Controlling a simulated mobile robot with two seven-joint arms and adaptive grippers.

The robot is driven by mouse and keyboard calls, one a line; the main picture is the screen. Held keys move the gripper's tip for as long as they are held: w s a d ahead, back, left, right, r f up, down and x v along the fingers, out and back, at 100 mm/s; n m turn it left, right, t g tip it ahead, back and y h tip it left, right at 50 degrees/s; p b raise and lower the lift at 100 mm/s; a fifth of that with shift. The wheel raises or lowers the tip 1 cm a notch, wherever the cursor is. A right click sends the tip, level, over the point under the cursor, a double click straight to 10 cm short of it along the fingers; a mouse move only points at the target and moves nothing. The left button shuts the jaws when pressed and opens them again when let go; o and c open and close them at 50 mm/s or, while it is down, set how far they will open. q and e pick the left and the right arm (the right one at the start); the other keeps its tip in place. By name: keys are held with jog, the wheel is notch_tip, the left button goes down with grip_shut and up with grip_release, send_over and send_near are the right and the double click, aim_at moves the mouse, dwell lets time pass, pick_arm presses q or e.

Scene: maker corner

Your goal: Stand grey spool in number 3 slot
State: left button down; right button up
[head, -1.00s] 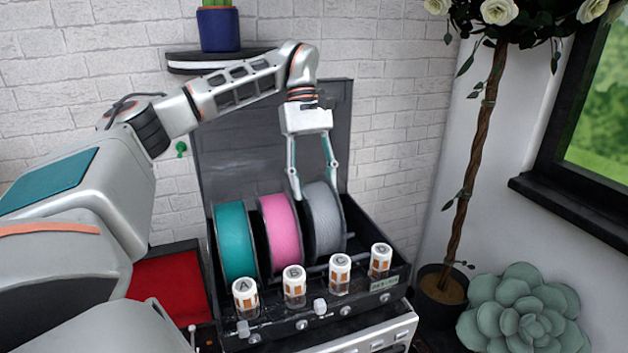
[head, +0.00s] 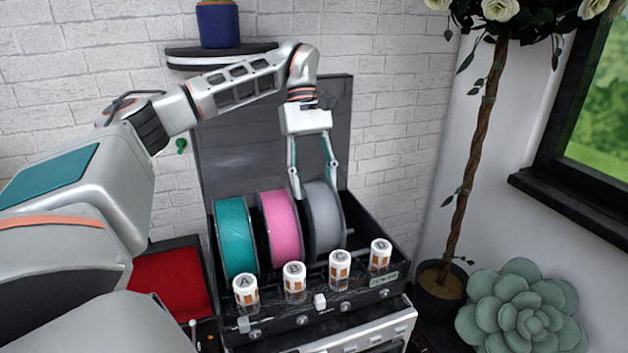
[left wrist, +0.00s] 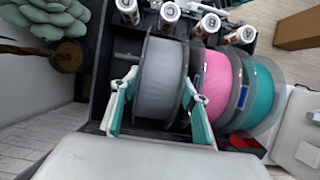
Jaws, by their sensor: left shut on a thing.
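The grey spool (head: 324,222) stands upright in the open black case (head: 372,232), at the right end of a row of spools. It also shows in the left wrist view (left wrist: 160,82). My left gripper (head: 316,180) comes down from above and is shut on the grey spool, one finger on each side, as the left wrist view (left wrist: 158,95) shows. The pink spool (head: 280,226) is just left of it, and the teal spool (head: 236,240) is farther left. I cannot read any slot numbers; the spool's underside is hidden. My right gripper is not in view.
Several small white-capped jars with letters, such as jar A (head: 246,292), line the case's front. The raised lid (head: 230,130) stands behind the spools. A red tray (head: 172,283) is at left, a succulent (head: 520,305) and potted tree (head: 440,285) at right.

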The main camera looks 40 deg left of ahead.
pick_arm(q)
jog(key=shift+r, duration=0.1)
jog(key=c, duration=1)
grip_release()
jog(key=shift+c, duration=0.2)
notch_tip(320, 180, up, 10)
